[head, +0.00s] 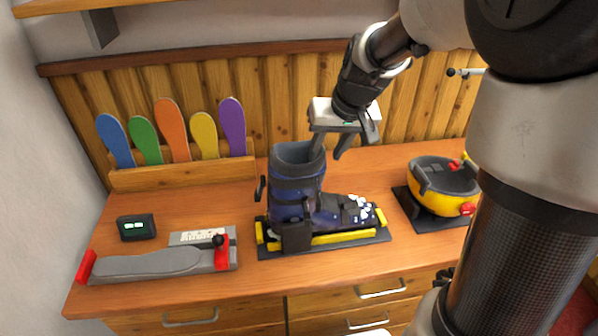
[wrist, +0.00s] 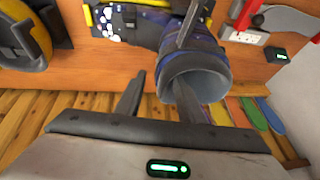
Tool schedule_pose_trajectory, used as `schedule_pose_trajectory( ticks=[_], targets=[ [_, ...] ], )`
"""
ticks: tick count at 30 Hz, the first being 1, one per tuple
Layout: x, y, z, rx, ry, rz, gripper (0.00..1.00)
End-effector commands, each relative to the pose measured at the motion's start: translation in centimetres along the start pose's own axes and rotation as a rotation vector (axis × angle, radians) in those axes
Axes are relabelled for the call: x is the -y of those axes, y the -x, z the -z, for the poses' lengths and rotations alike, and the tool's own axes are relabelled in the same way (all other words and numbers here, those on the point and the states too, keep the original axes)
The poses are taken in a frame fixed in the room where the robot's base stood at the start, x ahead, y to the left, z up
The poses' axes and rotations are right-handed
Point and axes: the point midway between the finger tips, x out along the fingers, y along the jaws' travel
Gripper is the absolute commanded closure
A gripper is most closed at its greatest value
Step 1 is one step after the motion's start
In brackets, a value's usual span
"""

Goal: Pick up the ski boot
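The ski boot (head: 297,185), dark blue and grey, stands upright on a black plate with yellow clamp parts (head: 342,238), toe to the right. In the wrist view the boot (wrist: 207,58) shows its round open cuff towards me. My gripper (head: 327,156) points down at the right side of the cuff top. Its two fingers are open and apart, with nothing held. In the wrist view of my gripper (wrist: 160,76), one finger overlaps the cuff opening and the other is outside the cuff. I cannot tell whether either touches the boot.
A yellow round device (head: 446,184) stands on a black base to the right. A grey sole plate with red ends (head: 155,264) and a small black display (head: 136,227) are at left. Several coloured insoles (head: 172,128) stand in a wooden rack behind. A wooden plank wall closes the back.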

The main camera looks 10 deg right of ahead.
Motion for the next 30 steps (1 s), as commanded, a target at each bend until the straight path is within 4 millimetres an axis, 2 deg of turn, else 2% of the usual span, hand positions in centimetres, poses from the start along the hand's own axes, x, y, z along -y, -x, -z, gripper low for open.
schedule_pose_trajectory(
  ticks=[9, 18, 24, 30],
  targets=[
    [0.2, -4.4, -0.4, 0.003, 0.0, 0.001, 0.65],
    [0.2, -4.8, -0.4, 0.001, 0.0, 0.0, 0.65],
    [0.2, -4.8, -0.4, 0.001, 0.0, 0.0, 0.99],
    [0.2, -4.8, -0.4, 0.001, 0.0, 0.001, 1.0]
  ],
)
